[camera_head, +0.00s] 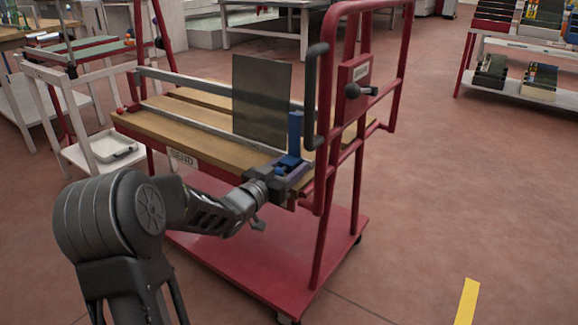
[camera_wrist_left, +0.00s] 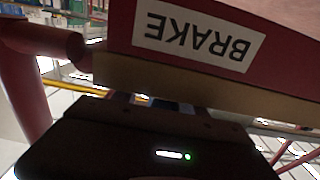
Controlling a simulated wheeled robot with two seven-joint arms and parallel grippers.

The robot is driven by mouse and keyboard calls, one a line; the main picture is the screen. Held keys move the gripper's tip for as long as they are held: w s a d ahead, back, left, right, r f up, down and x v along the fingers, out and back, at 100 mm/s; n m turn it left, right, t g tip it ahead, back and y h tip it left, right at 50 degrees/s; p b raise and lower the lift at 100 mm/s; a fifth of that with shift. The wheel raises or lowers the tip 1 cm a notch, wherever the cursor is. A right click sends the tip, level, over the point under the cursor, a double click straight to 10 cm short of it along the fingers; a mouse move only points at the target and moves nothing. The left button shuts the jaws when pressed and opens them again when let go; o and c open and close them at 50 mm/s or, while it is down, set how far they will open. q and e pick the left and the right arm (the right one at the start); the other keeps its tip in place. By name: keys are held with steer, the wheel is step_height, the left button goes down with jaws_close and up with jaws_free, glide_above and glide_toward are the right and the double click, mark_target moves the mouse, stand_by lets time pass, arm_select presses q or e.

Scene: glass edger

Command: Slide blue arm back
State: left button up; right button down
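The blue arm (camera_head: 295,132) stands upright at the near right end of the red cart's wooden top, just right of a dark glass sheet (camera_head: 262,100). My left gripper (camera_head: 283,174) is at the blue arm's lower end, against a purple-blue part there. Its fingers blend with the parts around them, so I cannot tell whether they are shut on it. In the left wrist view the dark gripper body (camera_wrist_left: 150,140) fills the bottom, and a small bit of blue shows beyond it. The fingertips are hidden there. My right gripper is not in view.
The red cart (camera_head: 265,255) has a tall tubular frame (camera_head: 325,130) just right of the blue arm. A BRAKE label (camera_wrist_left: 193,36) shows upside down close above the gripper in the wrist view. Open floor (camera_head: 470,200) lies to the right.

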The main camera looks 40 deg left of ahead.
arm_select(q)
steer(key=shift+s, duration=0.3)
steer(key=s+p, duration=0.2)
steer(key=s, duration=0.5)
steer(key=shift+s, duration=0.1)
stand_by(0.3)
